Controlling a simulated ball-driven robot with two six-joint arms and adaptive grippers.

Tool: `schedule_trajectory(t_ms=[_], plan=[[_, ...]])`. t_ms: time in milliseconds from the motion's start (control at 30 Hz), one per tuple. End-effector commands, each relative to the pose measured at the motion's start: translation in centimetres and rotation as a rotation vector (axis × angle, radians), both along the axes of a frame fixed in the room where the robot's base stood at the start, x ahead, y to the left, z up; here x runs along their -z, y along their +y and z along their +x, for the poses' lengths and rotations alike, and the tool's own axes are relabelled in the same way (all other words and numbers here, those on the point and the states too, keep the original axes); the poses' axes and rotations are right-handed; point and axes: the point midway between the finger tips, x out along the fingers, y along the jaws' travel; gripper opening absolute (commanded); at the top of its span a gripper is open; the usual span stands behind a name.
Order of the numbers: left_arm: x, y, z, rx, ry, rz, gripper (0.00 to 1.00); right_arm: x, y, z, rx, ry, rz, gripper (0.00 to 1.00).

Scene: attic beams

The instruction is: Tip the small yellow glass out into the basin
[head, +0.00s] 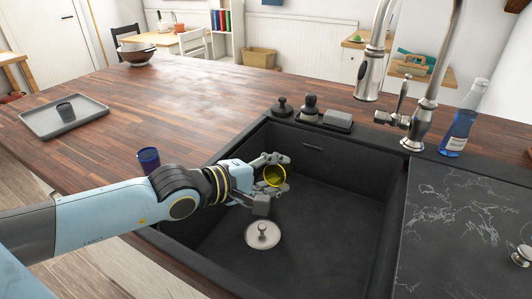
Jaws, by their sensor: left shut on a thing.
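The small yellow glass (274,176) is held over the left part of the dark basin (340,210). My left gripper (272,174) is shut on the glass, with its fingers on either side of it. The glass looks tilted, its round rim facing roughly towards the camera. I cannot tell whether anything is inside it. On the basin floor below lies a round pale lid-like disc with a knob (263,235). My right gripper is not in view.
A blue cup (148,159) stands on the wooden counter by my left arm.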

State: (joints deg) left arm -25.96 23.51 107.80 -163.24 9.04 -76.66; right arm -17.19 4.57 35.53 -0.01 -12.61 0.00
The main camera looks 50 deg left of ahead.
Motion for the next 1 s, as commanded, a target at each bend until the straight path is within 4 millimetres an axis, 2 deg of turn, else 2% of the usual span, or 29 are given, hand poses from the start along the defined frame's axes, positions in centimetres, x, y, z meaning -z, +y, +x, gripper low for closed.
schedule_trajectory(t_ms=[33,133,400,533,767,1000], plan=[[0.2,0.0,0.1,0.003,0.028,-0.005,0.08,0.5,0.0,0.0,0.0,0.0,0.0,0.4],[0.1,0.1,0.3,0.001,0.115,-0.033,0.08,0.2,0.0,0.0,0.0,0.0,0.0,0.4],[0.3,0.2,0.7,-0.001,0.402,-0.125,0.08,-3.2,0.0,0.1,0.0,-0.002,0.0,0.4],[1.0,0.4,1.3,-0.001,0.532,-0.166,0.08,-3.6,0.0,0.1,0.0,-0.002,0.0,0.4],[2.1,1.1,3.5,0.0,0.737,-0.231,0.08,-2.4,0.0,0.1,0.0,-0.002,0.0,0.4],[2.9,1.7,5.4,0.001,0.942,-0.296,0.08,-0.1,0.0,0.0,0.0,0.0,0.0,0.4]])
